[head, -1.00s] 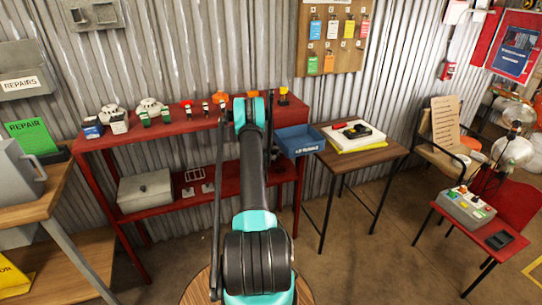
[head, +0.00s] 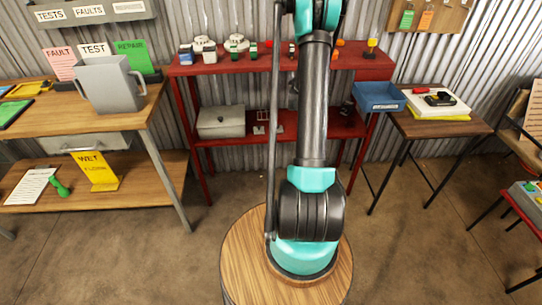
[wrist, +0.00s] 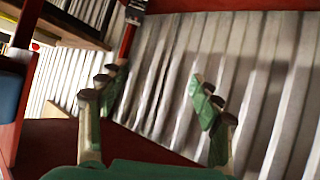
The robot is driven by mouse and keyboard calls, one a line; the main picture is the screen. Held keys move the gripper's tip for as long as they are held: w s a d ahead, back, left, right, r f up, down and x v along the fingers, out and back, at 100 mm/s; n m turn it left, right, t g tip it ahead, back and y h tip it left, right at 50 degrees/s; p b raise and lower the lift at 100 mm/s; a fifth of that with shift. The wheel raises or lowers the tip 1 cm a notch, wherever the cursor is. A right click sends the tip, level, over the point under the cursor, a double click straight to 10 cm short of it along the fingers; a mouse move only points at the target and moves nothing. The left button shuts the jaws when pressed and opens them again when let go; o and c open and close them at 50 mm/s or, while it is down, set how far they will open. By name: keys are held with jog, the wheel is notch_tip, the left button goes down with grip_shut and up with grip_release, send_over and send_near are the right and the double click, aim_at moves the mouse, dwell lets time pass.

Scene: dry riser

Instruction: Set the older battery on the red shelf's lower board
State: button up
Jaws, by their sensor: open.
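The red shelf (head: 185,70) stands against the corrugated wall in the head view. Its lower board (head: 344,130) carries a grey metal box and small pale pieces, partly behind my arm. Small blocks, including a blue-and-white one (head: 186,56) and a green-and-white one (head: 208,57), stand in a row on the top board. I cannot tell which thing is the older battery. My gripper (wrist: 155,100) shows in the wrist view, fingers wide apart and nothing between them. Red surfaces and the corrugated wall are beyond it. The gripper is out of sight in the head view.
A grey box (head: 221,121) fills the left of the lower board. A blue bin (head: 379,97) sits at the shelf's right, beside a small side table (head: 440,127). A wooden bench (head: 110,110) stands left. A round wooden top (head: 240,250) is under my arm.

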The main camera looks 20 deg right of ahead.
jog(key=s+a+r+n+g+y, duration=0.15)
jog(key=s+a+r, duration=0.25)
jog(key=s+a, duration=0.45)
jog(key=s+a+r+n+t+y, duration=0.15)
jog(key=s+a+r+y, duration=0.35)
jog(key=a, duration=0.6)
jog(key=s+a+f+n+g+y, duration=0.1)
jog(key=s+a+f+n, duration=0.1)
jog(key=s+a, duration=0.7)
jog(key=s+a+f+n+g+y, duration=0.1)
jog(key=s+a+n, duration=0.3)
jog(key=s+a, duration=0.5)
jog(key=s+f+g, duration=0.1)
jog(key=s, duration=0.7)
jog(key=shift+f+y, duration=0.15)
jog(key=shift+y, duration=0.2)
